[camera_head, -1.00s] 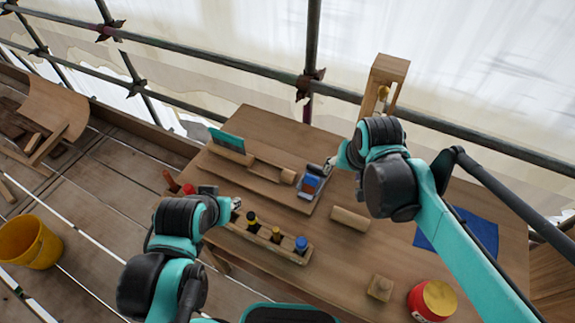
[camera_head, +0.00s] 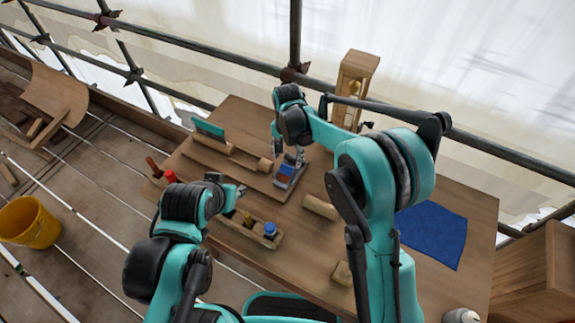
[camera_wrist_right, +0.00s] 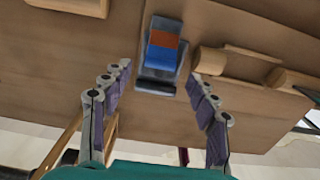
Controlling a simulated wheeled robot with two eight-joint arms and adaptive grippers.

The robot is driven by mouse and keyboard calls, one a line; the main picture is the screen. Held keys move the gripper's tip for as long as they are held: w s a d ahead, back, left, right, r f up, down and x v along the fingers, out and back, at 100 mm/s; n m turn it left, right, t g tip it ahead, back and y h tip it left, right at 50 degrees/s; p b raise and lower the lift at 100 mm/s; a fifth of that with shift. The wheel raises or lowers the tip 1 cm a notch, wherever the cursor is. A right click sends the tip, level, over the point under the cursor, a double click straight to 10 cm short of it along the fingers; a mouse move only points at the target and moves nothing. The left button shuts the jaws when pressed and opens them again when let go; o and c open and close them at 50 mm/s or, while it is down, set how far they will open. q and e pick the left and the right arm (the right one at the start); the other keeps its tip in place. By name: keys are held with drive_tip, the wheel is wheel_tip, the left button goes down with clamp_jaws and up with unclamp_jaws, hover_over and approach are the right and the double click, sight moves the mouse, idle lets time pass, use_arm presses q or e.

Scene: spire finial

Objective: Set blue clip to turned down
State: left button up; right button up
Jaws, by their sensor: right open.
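The blue clip (camera_head: 285,174), a blue block with an orange-red part on a grey base, sits at the right end of a wooden board on the table. In the right wrist view the blue clip (camera_wrist_right: 162,55) lies just beyond and between my fingertips, its orange band across the blue. My right gripper (camera_head: 290,156) is above the clip. In the wrist view the right gripper (camera_wrist_right: 158,76) is open and empty, with one finger on each side. My left gripper (camera_head: 240,190) is beside the bottle tray; its opening is too small to tell.
A wooden tray (camera_head: 238,238) with small bottles stands in front of the clip's board. A wooden cylinder (camera_head: 320,208) lies right of the clip. A blue cloth (camera_head: 432,235) is at the right. A tall wooden frame (camera_head: 353,85) stands at the back edge.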

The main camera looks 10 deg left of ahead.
sight(287, 166)
wheel_tip(287, 166, down, 5)
drive_tip(key=shift+f+b, duration=0.1)
drive_tip(key=shift+b, duration=0.35)
drive_tip(key=shift+c, duration=0.2)
drive_tip(key=c, duration=1.1)
